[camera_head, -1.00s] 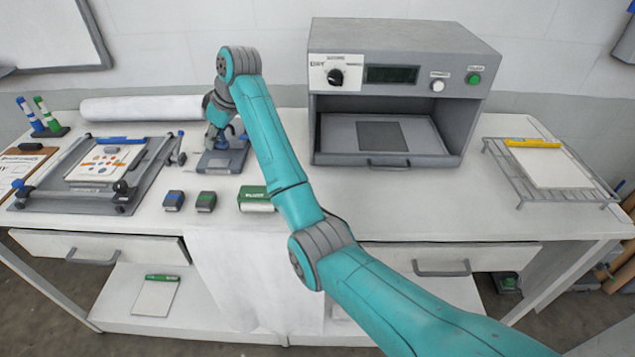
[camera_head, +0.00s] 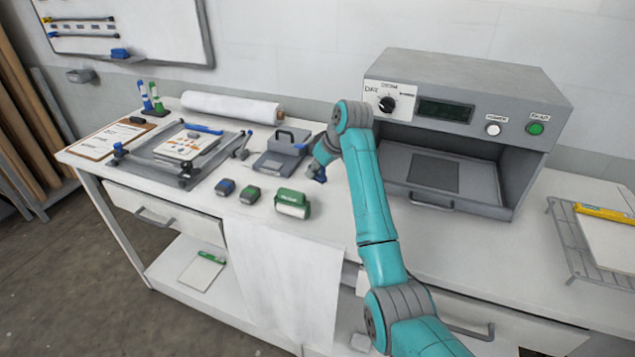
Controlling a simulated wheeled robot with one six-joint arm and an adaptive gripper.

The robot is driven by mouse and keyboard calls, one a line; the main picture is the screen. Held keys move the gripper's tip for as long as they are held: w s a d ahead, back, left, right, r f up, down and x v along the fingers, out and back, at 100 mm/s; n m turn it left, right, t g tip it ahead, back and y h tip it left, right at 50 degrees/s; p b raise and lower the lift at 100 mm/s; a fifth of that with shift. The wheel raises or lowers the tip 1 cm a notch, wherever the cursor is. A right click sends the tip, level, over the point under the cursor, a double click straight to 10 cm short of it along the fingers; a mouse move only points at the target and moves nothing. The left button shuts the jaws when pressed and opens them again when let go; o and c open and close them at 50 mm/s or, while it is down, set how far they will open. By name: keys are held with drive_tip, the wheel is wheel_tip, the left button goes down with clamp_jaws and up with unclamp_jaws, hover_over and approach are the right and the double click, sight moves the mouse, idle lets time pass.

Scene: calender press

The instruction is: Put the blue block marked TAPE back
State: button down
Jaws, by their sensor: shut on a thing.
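My gripper (camera_head: 322,162) is at the back of the bench, just right of the grey device with a handle. It is shut on a small blue block (camera_head: 320,177), held low over or at the white bench top; I cannot tell whether it touches. The fingers partly hide the block, and no TAPE marking can be read.
The grey device (camera_head: 284,145) stands left of my gripper. A blue-topped block (camera_head: 225,187), a green-topped block (camera_head: 250,194) and a larger green block (camera_head: 293,203) sit in front. The press (camera_head: 470,120) stands right. A white roll (camera_head: 232,106) lies behind.

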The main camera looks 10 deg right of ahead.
sight(316, 190)
drive_tip(key=shift+f, duration=2)
drive_tip(key=c, duration=1)
unclamp_jaws()
drive_tip(key=shift+f, duration=0.15)
drive_tip(key=v, duration=1.2)
drive_tip(key=shift+a, duration=0.1)
